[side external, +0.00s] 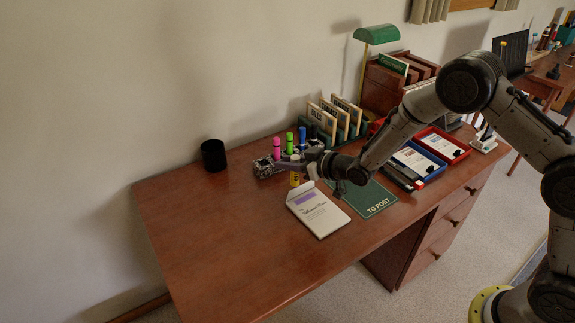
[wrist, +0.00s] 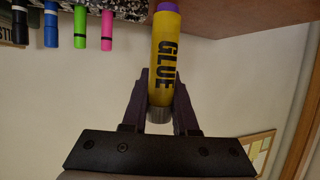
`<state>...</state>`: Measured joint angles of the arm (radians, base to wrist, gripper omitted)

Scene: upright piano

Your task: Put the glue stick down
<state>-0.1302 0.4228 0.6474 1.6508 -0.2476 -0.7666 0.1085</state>
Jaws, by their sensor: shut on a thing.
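The yellow glue stick (side external: 295,179) is upright in front of the speckled marker holder, near the back of the desk. In the wrist view, the glue stick (wrist: 165,50) shows the word GLUE, a purple end at the top of the picture and a grey end at the bottom. My gripper (side external: 298,167) is shut on it. In the wrist view, the dark fingers of my gripper (wrist: 162,90) press it from both sides near the grey end. I cannot tell whether its lower end touches the desk (side external: 215,230).
The speckled holder (side external: 264,168) carries several coloured markers. A white envelope or notepad (side external: 318,212) and a green TO POST mat (side external: 370,198) lie in front of my gripper. A black cup (side external: 213,155) stands at the left.

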